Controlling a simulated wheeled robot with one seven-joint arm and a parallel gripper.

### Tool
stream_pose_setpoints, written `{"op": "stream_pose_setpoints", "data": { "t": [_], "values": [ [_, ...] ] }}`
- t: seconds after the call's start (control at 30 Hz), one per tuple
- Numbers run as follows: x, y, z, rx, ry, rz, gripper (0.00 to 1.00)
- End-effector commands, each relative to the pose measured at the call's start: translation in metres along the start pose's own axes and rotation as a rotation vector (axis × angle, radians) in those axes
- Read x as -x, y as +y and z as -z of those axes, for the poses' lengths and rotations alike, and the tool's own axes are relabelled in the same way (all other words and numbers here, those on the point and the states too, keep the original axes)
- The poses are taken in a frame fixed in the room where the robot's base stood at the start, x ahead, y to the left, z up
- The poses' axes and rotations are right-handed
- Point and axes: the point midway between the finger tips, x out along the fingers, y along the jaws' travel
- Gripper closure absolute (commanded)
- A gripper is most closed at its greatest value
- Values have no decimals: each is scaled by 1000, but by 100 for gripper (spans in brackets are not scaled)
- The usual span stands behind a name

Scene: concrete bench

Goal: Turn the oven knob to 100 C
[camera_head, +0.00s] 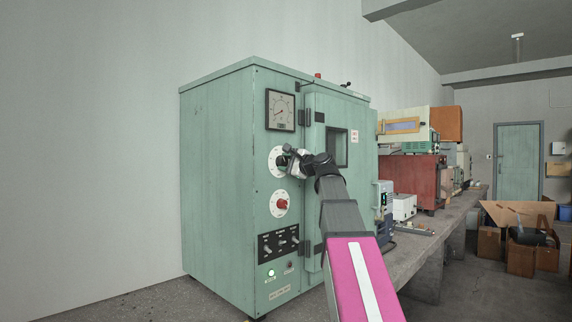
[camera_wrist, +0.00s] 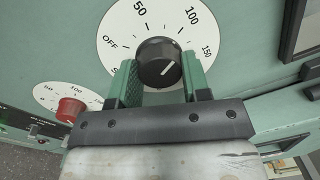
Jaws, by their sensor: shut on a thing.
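The green oven (camera_head: 225,180) stands on the bench. Its black knob (camera_wrist: 157,58) sits at the centre of a white dial (camera_wrist: 118,30) marked OFF, 50, 100 and 150. The knob has a short white mark on its face that seems to slant toward the upper right; the exact reading is hard to tell. My gripper (camera_wrist: 160,78) has one green finger on each side of the knob and is shut on it. In the head view my gripper (camera_head: 291,160) reaches the upper dial (camera_head: 273,163) and partly hides it and the knob.
A red knob (camera_head: 282,204) on a second white dial sits below. A gauge (camera_head: 281,110) is above, and a switch panel (camera_head: 279,243) is lower down. The oven door (camera_head: 318,115) is right of the dials. Other equipment stands farther along the bench (camera_head: 425,245).

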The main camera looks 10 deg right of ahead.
Motion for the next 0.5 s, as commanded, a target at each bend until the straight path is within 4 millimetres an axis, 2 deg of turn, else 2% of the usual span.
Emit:
{"op": "stream_pose_setpoints", "data": {
  "t": [0.37, 0.4, 0.47, 0.5],
  "values": [
    [0, 1, 0, -2, 2, -1, 80],
    [1, 1, 0, -2, 2, -1, 47],
    [0, 1, 0, -2, 2, -1, 31],
    [0, 1, 0, -2, 2, -1, 31]
  ]
}}
